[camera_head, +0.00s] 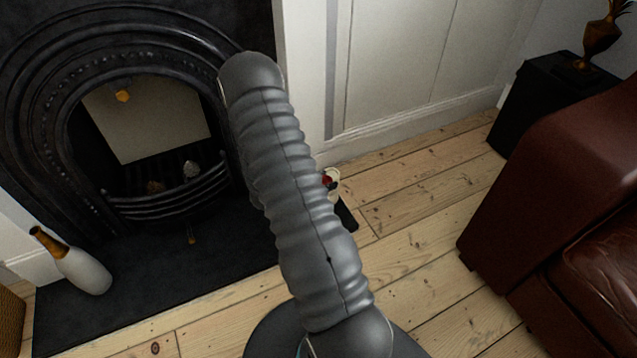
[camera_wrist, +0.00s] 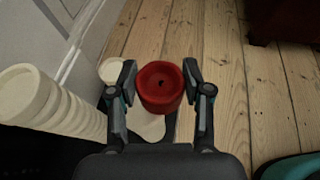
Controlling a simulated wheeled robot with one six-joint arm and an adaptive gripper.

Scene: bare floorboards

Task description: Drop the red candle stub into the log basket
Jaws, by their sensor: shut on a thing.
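The red candle stub (camera_wrist: 160,88) is between the two fingers of my gripper (camera_wrist: 159,76) in the wrist view, with its round top and dark wick facing the camera. My gripper is shut on it. In the head view a small red bit of the stub (camera_head: 327,181) shows beside my arm, which hides most of my gripper. A brown woven edge (camera_head: 10,322) at the far lower left of the head view may be the log basket; only a sliver shows, and its opening is out of view.
Cream candles (camera_wrist: 45,100) stand left of my gripper in the wrist view, with a smaller cream one (camera_wrist: 111,70) near the left finger. A red-brown leather chair (camera_head: 560,190) stands right. Floorboards between are clear.

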